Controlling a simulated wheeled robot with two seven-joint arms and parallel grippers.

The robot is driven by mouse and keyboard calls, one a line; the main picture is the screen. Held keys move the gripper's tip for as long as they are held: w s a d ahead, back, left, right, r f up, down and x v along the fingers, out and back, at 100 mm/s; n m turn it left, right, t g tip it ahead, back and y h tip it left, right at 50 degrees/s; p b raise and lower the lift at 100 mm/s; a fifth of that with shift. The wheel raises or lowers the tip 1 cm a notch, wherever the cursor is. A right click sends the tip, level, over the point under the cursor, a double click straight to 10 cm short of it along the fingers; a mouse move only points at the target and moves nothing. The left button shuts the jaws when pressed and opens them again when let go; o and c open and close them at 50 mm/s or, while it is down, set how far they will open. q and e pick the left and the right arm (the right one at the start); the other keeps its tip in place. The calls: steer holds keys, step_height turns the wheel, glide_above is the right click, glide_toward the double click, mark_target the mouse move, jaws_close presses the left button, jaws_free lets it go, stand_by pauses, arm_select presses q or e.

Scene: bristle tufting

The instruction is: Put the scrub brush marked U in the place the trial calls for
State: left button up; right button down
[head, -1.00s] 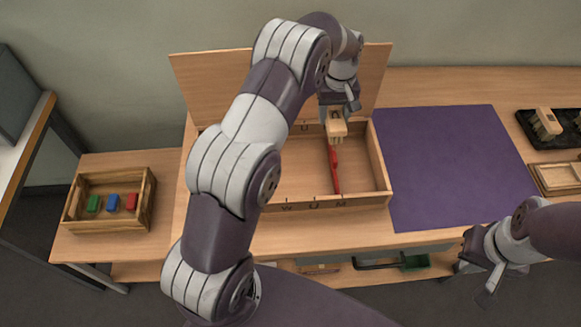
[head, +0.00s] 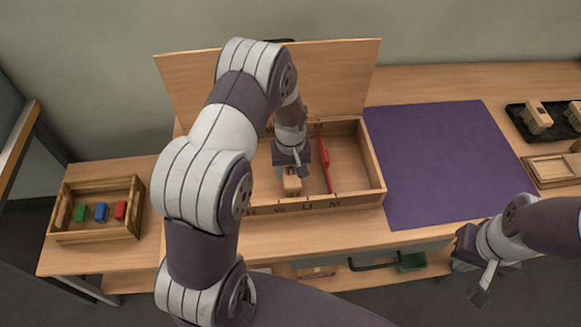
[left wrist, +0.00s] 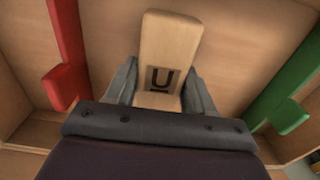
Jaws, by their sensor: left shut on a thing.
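The scrub brush (head: 291,184) is a pale wooden block; a dark underlined U shows on it in the left wrist view (left wrist: 160,45). My left gripper (head: 292,168) is shut on it, with a finger on each side. It holds the brush inside the open wooden box (head: 362,190), near the front wall, left of the red divider (head: 325,165). In the left wrist view the brush is between the red divider (left wrist: 68,60) and a green divider (left wrist: 290,95). Bristles and any floor contact are hidden. The front wall carries letters including W, U and M. My right gripper (head: 468,268) is off the table's front edge.
The box lid (head: 340,75) stands raised behind. A purple mat (head: 440,160) lies bare at right. A black tray (head: 520,118) with other brushes and a wooden frame (head: 550,172) are beyond it. A crate (head: 95,235) with green, blue and red pieces stands left.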

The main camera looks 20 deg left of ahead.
mark_target(291, 169)
arm_select(q)
steer(key=shift+f, duration=0.2)
steer(key=o, duration=1.1)
step_height(291, 169, up, 12)
steer(key=s+d+r+m, duration=0.2)
steer(key=s+m, duration=0.1)
steer(key=s, duration=0.4)
steer(key=s+d+r+m+t, duration=0.1)
steer(key=s+d+m, duration=0.2)
steer(key=s, duration=0.5)
steer(key=shift+r+m+b, duration=0.3)
steer(key=shift+r+b, duration=0.1)
steer(key=shift+b, duration=0.05)
